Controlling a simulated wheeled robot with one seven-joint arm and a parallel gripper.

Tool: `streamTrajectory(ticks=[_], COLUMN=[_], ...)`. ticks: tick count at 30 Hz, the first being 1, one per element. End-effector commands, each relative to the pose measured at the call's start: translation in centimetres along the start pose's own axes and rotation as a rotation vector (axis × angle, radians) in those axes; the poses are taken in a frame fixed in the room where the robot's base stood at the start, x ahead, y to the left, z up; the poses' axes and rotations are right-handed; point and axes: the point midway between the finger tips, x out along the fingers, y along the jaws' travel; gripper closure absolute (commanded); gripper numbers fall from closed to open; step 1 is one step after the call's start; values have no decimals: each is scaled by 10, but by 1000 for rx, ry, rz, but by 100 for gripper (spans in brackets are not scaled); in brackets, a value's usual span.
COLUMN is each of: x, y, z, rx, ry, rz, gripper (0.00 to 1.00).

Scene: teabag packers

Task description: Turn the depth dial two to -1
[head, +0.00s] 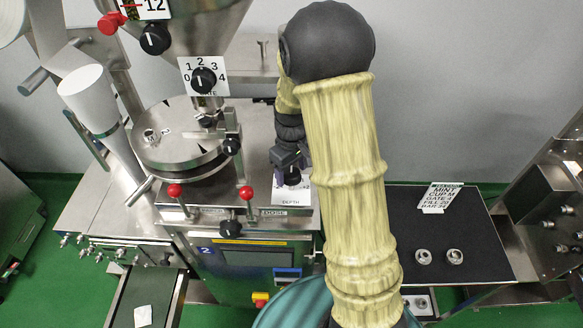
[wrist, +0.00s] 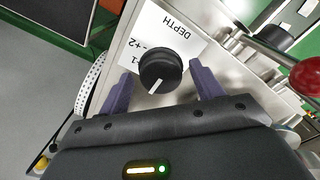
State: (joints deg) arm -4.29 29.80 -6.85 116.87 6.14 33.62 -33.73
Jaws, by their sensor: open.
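The depth dial is a round black knob with a white pointer line, on a white plate marked DEPTH. In the wrist view the depth dial (wrist: 160,70) lies between the two purple fingers of my gripper (wrist: 163,90), with a gap visible on each side. Its pointer line points toward the bottom of that view. "+2" and part of a "1" mark show on the plate (wrist: 150,30); other marks are hidden. In the head view the dial (head: 292,176) shows just below my gripper (head: 287,163), above the DEPTH label (head: 291,197). My gripper is open.
The machine carries a gate dial (head: 203,80), another black dial (head: 155,39) and red-knobbed levers (head: 246,192) left of my arm. A dark table (head: 450,225) at right holds a recipe card (head: 440,196) and two metal rings (head: 424,256). My arm blocks the middle.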

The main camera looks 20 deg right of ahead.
Motion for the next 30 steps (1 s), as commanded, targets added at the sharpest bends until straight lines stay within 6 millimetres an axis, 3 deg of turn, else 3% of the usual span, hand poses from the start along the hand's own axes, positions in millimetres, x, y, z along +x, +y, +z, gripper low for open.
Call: streamTrajectory(ticks=[5, 9, 12, 23, 30], x=[0, 0, 0, 0, 1], y=[0, 0, -1, 0, 0], z=[0, 0, -1, 0, 0], rx=[0, -1, -2, -37, -149], ry=[0, 0, 1, 0, -1], rz=[0, 0, 1, 0, -2], gripper=[36, 64, 79, 79, 79])
